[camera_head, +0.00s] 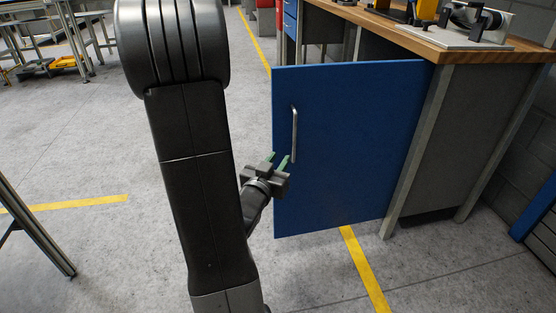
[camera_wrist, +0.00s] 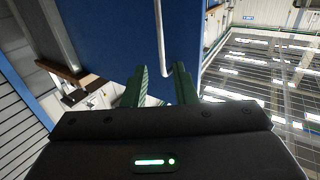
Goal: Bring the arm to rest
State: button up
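My gripper (camera_head: 277,161) has green fingers and is in front of the blue cabinet door (camera_head: 350,130), near the lower end of its metal handle (camera_head: 294,134). In the wrist view the fingers (camera_wrist: 158,86) stand apart with a gap between them, and nothing is held in the gap. The door (camera_wrist: 115,35) and the bar handle (camera_wrist: 160,38) show beyond the fingertips. The door stands swung open from the workbench cabinet. Whether the fingers touch the door or handle is hard to tell.
The workbench (camera_head: 440,40) has a wooden top with yellow and grey equipment on it. Yellow lines mark the concrete floor (camera_head: 90,130), which is largely clear at the left. Table legs (camera_head: 38,232) stand at the lower left. A blue unit (camera_head: 535,210) is at the right edge.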

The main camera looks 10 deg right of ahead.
aim_at(294, 136)
jog(key=b+x, duration=0.2)
jog(key=x, duration=1.1)
jog(key=shift+w+d, duration=0.25)
jog(key=shift+w, duration=0.25)
